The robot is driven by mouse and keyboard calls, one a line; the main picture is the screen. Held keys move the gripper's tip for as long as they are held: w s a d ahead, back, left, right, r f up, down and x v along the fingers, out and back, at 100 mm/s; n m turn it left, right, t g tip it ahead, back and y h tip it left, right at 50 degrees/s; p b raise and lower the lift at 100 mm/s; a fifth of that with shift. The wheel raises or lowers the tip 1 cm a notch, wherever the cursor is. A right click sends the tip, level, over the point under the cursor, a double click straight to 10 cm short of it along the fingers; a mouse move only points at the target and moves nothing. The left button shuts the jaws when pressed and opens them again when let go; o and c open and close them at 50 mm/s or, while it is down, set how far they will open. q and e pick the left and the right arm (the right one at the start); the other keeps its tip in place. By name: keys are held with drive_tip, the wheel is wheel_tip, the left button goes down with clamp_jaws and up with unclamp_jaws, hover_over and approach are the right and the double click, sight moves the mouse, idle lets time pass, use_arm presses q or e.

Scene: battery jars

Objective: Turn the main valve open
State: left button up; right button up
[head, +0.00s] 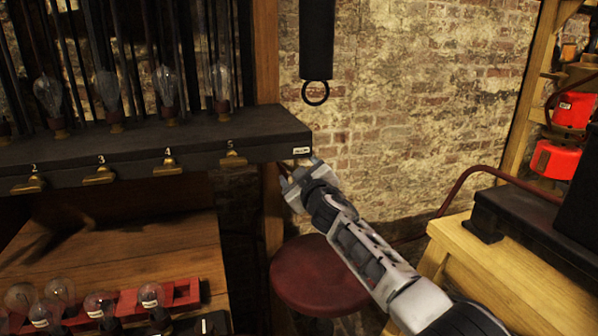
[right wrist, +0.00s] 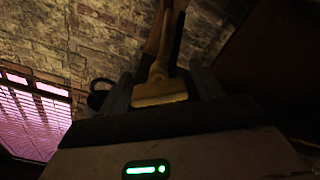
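A dark shelf (head: 200,142) carries brass valve handles along its front, with plates numbered 2 to 5. A small white label (head: 301,151), too small to read, sits at its right end. My right gripper (head: 298,170) is at that end, its fingers apart. In the right wrist view a brass handle (right wrist: 160,93), which looks like the main valve's, lies between the two dark fingers (right wrist: 162,92). I cannot tell whether they touch it. In the head view the gripper hides this handle. My left gripper is out of view.
Glass bulbs (head: 108,88) stand on the shelf. A black hanging cylinder with a ring (head: 315,93) is above the gripper. A red round stool (head: 318,277) stands below my right arm. A wooden bench (head: 470,255) with a black case is at the right.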

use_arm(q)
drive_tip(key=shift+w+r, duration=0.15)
use_arm(e)
drive_tip(key=shift+s+d+r+p, duration=0.15)
drive_tip(key=shift+s+p, duration=0.05)
drive_tip(key=shift+p, duration=0.15)
drive_tip(key=shift+p+v, duration=0.85)
drive_tip(key=shift+p, duration=0.1)
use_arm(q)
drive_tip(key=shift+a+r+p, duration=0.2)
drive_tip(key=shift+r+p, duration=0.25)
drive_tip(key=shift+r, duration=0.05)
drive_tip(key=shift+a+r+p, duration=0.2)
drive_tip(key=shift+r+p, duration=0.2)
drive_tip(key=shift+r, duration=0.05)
use_arm(e)
drive_tip(key=v, duration=1.3)
drive_tip(key=shift+s, duration=0.4)
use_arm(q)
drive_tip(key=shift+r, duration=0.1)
